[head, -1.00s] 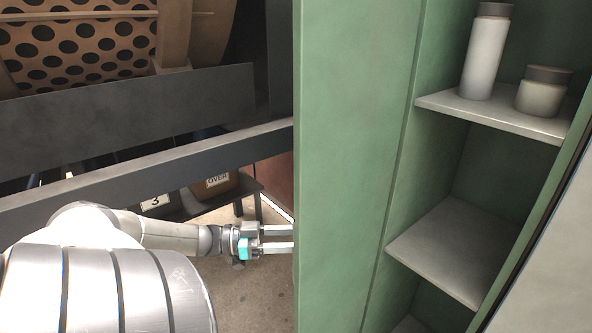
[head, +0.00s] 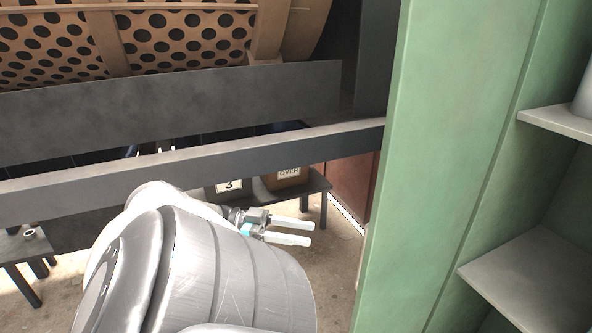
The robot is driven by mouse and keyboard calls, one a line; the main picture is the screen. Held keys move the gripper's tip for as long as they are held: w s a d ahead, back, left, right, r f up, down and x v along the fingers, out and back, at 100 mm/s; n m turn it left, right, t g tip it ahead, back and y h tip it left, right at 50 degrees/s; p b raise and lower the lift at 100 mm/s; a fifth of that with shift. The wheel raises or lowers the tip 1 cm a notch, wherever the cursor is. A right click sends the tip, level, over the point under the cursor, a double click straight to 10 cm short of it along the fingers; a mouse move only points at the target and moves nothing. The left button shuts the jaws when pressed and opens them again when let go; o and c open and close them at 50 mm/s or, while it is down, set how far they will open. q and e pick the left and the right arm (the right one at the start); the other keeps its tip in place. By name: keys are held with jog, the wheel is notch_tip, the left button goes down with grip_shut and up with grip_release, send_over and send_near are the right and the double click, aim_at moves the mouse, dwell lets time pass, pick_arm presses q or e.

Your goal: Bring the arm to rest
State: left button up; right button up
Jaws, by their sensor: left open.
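My left gripper (head: 312,233) shows in the middle of the head view, its arm coming in from the lower left. Its two pale fingers are parallel, apart and empty, pointing right toward the green cabinet side. They are clear of the cabinet in the picture, with floor behind them. My left arm's large silver links cover the lower middle of the view. My right gripper is not in view.
A green cabinet (head: 445,150) with grey shelves (head: 535,275) stands at right. A dark rail (head: 200,155) crosses the view, with the perforated drum (head: 190,40) behind. Bins marked "3" (head: 232,190) and "OVER" (head: 288,180) sit on a low bench. A small table (head: 20,248) stands at left.

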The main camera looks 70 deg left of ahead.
pick_arm(q)
jog(key=shift+s+a, duration=0.2)
jog(key=shift+s, duration=0.15)
dwell(0.4)
jog(key=s+d+f+n+g+y+b, duration=0.15)
jog(key=f+y, duration=0.25)
jog(key=f, duration=0.7)
jog(key=s+d+f+n+g+y, duration=0.1)
jog(key=s+d+f+n+y, duration=0.15)
jog(key=f, duration=0.85)
jog(key=s+d+f+n+g+y+b, duration=0.1)
jog(key=s+f+n+g+y, duration=0.3)
jog(key=f, duration=0.7)
jog(key=s+d+f+m+g, duration=0.1)
jog(key=s+d+f+g, duration=0.1)
jog(key=d+f, duration=0.4)
jog(key=s+d+f+m+g, duration=0.1)
jog(key=s+d+f+g, duration=0.2)
jog(key=d, duration=1)
jog(key=s+d+f+m+g+b, duration=0.1)
jog(key=s+d+f+m+g, duration=0.1)
jog(key=d+f, duration=0.7)
jog(key=shift+s+d+h, duration=0.35)
jog(key=shift+s+d, duration=0.15)
jog(key=shift+s, duration=0.3)
jog(key=shift+w+f+g, duration=0.1)
jog(key=shift+w+g, duration=0.1)
jog(key=shift+g, duration=0.05)
